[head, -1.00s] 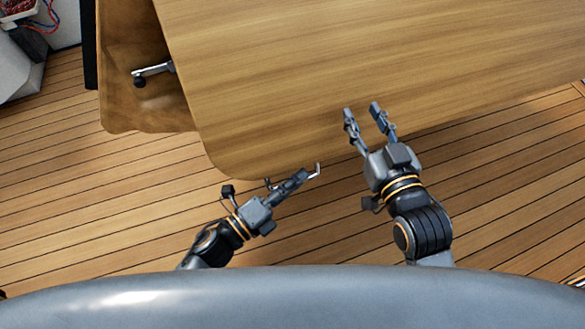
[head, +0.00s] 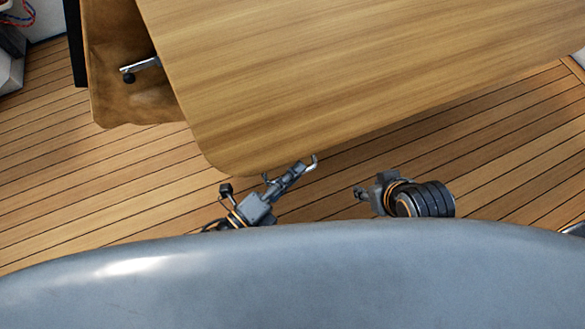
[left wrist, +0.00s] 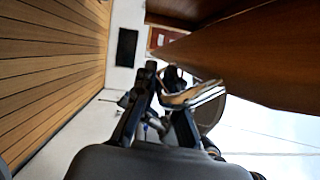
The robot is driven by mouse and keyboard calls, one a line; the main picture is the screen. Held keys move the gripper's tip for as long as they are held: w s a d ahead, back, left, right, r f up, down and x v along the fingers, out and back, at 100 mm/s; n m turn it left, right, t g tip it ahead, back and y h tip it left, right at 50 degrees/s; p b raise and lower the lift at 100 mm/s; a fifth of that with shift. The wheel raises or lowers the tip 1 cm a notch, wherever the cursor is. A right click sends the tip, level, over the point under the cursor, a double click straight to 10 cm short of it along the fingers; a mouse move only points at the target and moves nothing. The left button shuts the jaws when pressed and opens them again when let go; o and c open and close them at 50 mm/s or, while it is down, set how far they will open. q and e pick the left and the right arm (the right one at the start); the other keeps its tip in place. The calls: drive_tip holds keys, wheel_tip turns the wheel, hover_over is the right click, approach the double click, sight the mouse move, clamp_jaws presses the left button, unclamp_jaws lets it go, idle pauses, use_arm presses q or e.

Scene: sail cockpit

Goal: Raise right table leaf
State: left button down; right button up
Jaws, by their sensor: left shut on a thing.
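The broad wooden table leaf (head: 330,80) fills the upper part of the head view; I cannot tell its exact tilt. A small bent metal handle (head: 313,162) shows at its near edge. My left gripper (head: 292,174) is shut on this handle just off the edge. In the left wrist view, the shiny handle (left wrist: 195,94) lies at the fingers, close beside the dark wooden underside (left wrist: 255,55). My right gripper (head: 360,192) is apart from the leaf, to the right of the left one; its fingers are mostly hidden behind its wrist.
Slatted deck (head: 500,130) lies open along the near edge and right. A pale seat-like block (head: 10,70) is at the far left.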

idle(0.3)
use_arm(q)
drive_tip(key=c, duration=1.7)
unclamp_jaws()
